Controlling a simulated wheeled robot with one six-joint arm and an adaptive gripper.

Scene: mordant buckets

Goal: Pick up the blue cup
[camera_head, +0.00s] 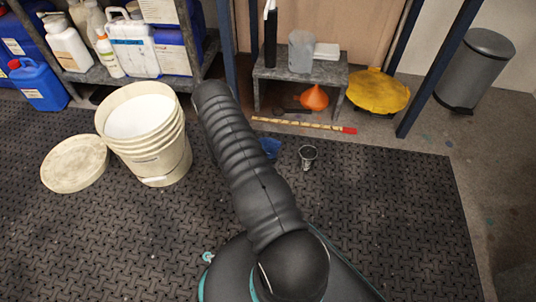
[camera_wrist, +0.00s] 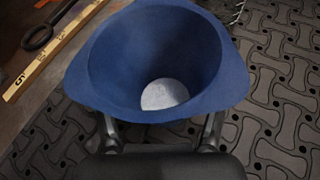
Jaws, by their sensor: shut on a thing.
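The blue cup (camera_wrist: 98,62) fills the upper middle of the camera_wrist view, its wide mouth facing the camera and a pale round patch at its bottom. My gripper (camera_wrist: 161,120) has one finger on each side of the cup's near lower wall and is shut on it. In the camera_head view a small part of the blue cup (camera_head: 270,147) shows just right of my arm, which hides the rest and my gripper. I cannot tell whether the cup touches the mat.
A small metal cup (camera_head: 308,154) stands close right of the blue cup. A white bucket (camera_head: 150,158) and its lid (camera_head: 74,163) are left. A yellow-red stick (camera_head: 300,125) lies behind, before a low bench (camera_head: 340,72). Mat (camera_head: 400,220) at right is clear.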

